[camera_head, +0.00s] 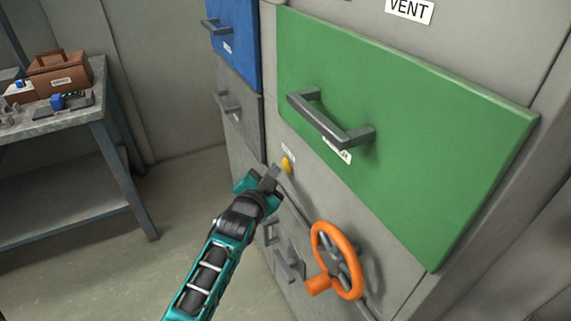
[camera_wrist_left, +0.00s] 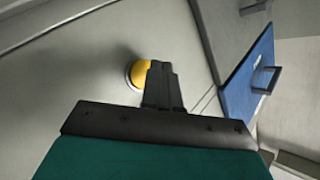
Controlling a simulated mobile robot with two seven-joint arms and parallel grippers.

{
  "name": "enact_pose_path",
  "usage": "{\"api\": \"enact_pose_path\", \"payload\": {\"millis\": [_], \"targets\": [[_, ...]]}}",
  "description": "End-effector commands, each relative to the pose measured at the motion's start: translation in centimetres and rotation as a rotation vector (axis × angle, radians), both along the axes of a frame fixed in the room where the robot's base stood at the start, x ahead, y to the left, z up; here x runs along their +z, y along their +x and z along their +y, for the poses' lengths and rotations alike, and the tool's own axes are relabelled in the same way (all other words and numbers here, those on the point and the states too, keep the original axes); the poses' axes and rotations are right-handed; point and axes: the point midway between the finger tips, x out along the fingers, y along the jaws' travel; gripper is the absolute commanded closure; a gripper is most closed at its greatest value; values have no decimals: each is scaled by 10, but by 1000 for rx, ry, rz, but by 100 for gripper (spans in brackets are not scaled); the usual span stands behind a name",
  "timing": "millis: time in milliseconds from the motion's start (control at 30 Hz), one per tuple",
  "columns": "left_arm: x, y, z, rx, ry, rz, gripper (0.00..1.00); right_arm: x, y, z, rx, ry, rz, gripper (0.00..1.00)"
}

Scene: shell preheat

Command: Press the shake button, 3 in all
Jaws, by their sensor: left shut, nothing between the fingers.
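The shake button is a small yellow dome (camera_head: 286,164) on the grey cabinet front, below the green door, with a small label above it. In the left wrist view the yellow button (camera_wrist_left: 140,73) sits in a pale ring, partly hidden behind my fingers. My left gripper (camera_head: 271,172) is shut and empty, its fingertips just left of the button in the head view. In the left wrist view the left gripper (camera_wrist_left: 160,68) overlaps the button's right side. I cannot tell whether the tips touch it. My right gripper is not in view.
The green door (camera_head: 430,130) with a grey handle (camera_head: 328,120) is above the button. An orange handwheel (camera_head: 335,262) sticks out below right. A blue drawer front (camera_head: 232,40) is at upper left. A workbench (camera_head: 65,110) with a brown toolbox (camera_head: 58,75) stands at far left.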

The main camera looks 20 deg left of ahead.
Motion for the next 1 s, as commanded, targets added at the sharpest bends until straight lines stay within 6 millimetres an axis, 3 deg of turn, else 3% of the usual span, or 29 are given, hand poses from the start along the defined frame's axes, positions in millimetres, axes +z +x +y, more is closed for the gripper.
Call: {"api": "enact_pose_path", "payload": {"millis": [167,633,1000], "targets": [[0,-2,2,0,1,1,100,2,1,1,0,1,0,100],[1,-34,31,0,1,1,100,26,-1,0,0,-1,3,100],[0,-37,34,0,0,0,100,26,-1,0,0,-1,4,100]]}}
